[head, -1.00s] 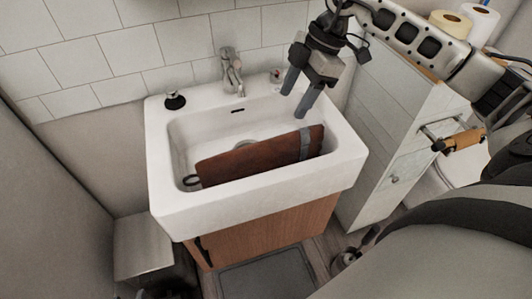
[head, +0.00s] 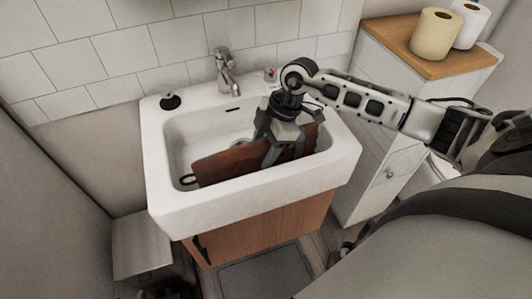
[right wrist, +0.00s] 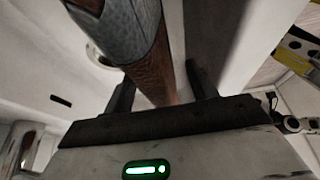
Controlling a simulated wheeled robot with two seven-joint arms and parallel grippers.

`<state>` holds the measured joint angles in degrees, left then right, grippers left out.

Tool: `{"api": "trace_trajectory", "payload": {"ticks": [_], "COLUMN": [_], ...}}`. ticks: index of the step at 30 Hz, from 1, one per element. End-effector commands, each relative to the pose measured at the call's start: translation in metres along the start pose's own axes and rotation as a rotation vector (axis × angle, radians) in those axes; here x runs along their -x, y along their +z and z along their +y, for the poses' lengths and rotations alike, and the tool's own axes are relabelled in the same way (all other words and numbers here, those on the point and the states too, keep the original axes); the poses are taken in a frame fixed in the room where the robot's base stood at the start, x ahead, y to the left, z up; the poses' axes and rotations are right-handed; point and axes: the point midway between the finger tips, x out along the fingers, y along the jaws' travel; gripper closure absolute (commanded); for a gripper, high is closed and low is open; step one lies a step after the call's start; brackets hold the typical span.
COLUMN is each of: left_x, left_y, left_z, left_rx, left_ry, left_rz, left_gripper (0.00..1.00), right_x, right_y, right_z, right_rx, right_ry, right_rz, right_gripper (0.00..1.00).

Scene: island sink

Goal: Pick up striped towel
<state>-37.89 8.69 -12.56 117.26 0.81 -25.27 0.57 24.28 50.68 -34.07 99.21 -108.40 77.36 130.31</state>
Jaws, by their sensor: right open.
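The striped towel (head: 228,166) is reddish brown with a grey band and lies in the white sink basin (head: 185,215). A dark loop shows at its left end. My right gripper (head: 268,150) is down in the basin at the towel's right part, open, and hides the grey band in the head view. In the right wrist view, the towel (right wrist: 150,65) runs between the two spread fingers of the gripper (right wrist: 158,92), one on each side. Whether either finger touches it, I cannot tell. My left gripper is not in view.
A faucet (head: 226,72) stands at the sink's back rim, with a dark-topped item (head: 170,101) on the back left corner. A white cabinet (head: 385,175) with a wooden top and paper rolls (head: 436,34) stands close on the right. A tiled wall is behind.

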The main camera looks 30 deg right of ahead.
Motion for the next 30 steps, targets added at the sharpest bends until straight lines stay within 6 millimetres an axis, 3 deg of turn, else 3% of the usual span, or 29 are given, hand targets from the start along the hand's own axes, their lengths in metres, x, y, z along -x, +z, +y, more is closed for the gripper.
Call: {"api": "trace_trajectory", "payload": {"ticks": [8, 13, 14, 23, 30], "left_x": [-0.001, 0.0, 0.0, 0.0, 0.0], "left_y": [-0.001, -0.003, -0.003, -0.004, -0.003], "left_z": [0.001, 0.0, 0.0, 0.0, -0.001], "left_rx": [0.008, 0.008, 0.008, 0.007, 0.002], "left_ry": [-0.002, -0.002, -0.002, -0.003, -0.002], "left_rz": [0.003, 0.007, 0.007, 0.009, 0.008], "left_gripper": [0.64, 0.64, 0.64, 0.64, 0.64], "right_x": [-0.004, -0.004, -0.004, -0.001, 0.033], "right_y": [0.0, 0.0, 0.0, -0.001, -0.015], "right_z": [0.0, 0.0, 0.0, 0.001, 0.002], "right_rx": [0.001, 0.001, 0.001, 0.001, 0.005], "right_ry": [0.001, 0.001, 0.001, 0.002, 0.007], "right_rz": [0.0, 0.0, 0.0, 0.001, 0.001], "right_gripper": [0.43, 0.87, 0.92, 0.92, 0.92]}}
